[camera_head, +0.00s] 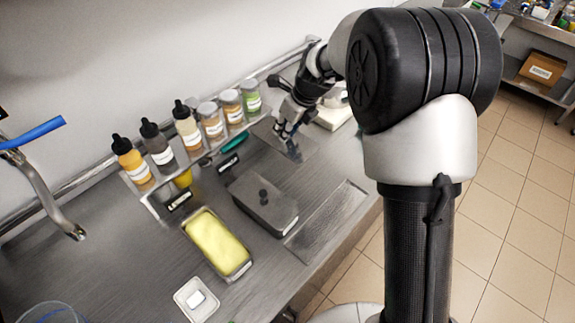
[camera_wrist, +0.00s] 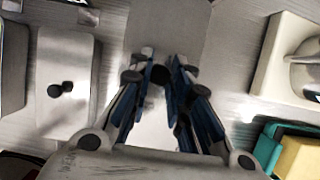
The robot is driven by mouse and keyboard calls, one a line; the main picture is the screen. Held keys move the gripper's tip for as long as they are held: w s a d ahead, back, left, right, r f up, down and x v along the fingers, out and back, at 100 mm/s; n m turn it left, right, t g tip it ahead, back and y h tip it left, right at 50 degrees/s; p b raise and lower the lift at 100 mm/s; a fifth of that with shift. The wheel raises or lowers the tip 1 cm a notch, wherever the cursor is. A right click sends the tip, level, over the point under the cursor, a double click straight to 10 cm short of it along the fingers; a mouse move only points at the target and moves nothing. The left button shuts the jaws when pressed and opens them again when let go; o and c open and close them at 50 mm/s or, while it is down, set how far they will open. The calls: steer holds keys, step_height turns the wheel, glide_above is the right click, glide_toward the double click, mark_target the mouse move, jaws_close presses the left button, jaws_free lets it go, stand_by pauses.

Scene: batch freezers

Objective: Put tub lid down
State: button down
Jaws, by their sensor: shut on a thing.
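My gripper (camera_head: 288,130) is over the back part of the steel counter, pointing down. In the wrist view, its fingers (camera_wrist: 160,72) are closed around the dark knob of a flat grey tub lid (camera_wrist: 178,28). The held lid also shows under the gripper in the head view (camera_head: 302,151). I cannot tell whether it touches the counter. An open tub of yellow ice cream (camera_head: 217,243) stands nearer the front. Beside it is a covered grey tub (camera_head: 270,212) with a dark knob, also seen at the wrist view's left (camera_wrist: 75,120).
A rack of bottles and jars (camera_head: 188,127) runs along the wall. A white device (camera_head: 334,116) stands right of the gripper. A small white dish (camera_head: 186,290) sits at the front. A sunken rectangular panel (camera_head: 328,220) lies near the counter's right edge. A tap (camera_head: 45,200) is at left.

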mark_target(297, 146)
step_height(297, 146, down, 14)
steer(key=b, duration=0.4)
steer(key=shift+b, duration=0.3)
steer(key=shift+f, duration=0.15)
steer(key=c, duration=1.5)
jaws_free()
steer(key=p+v, duration=0.4)
steer(key=v, duration=0.8)
steer(key=shift+r, duration=0.3)
